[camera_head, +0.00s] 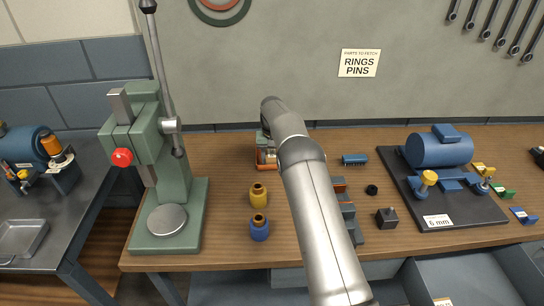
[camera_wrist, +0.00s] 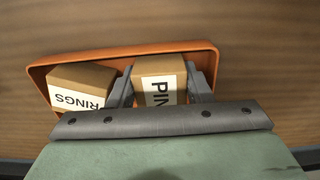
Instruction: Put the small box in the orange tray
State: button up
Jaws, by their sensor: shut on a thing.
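The orange tray (camera_wrist: 150,51) lies on the wooden bench; in the head view its edge (camera_head: 266,167) shows beside my arm. My gripper (camera_wrist: 163,86) is over the tray, shut on a small brown box with a white PINS label (camera_wrist: 158,67), one finger on each side. The box is within the tray's outline; I cannot tell whether it touches the tray floor. A similar box labelled RINGS (camera_wrist: 82,78) sits in the left part of the tray, slightly turned. In the head view my gripper (camera_head: 265,150) is small and partly hidden by my arm.
A green press (camera_head: 160,180) stands on the left. Yellow (camera_head: 258,196) and blue (camera_head: 259,228) bottle-like parts stand left of my arm. A blue motor casing (camera_head: 440,150) on a dark plate is at the right. A small dark block (camera_head: 387,218) stands between.

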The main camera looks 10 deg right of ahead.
jog(key=shift+f, duration=0.1)
jog(key=shift+f, duration=0.15)
jog(key=o, duration=0.9)
jog(key=shift+c, duration=0.2)
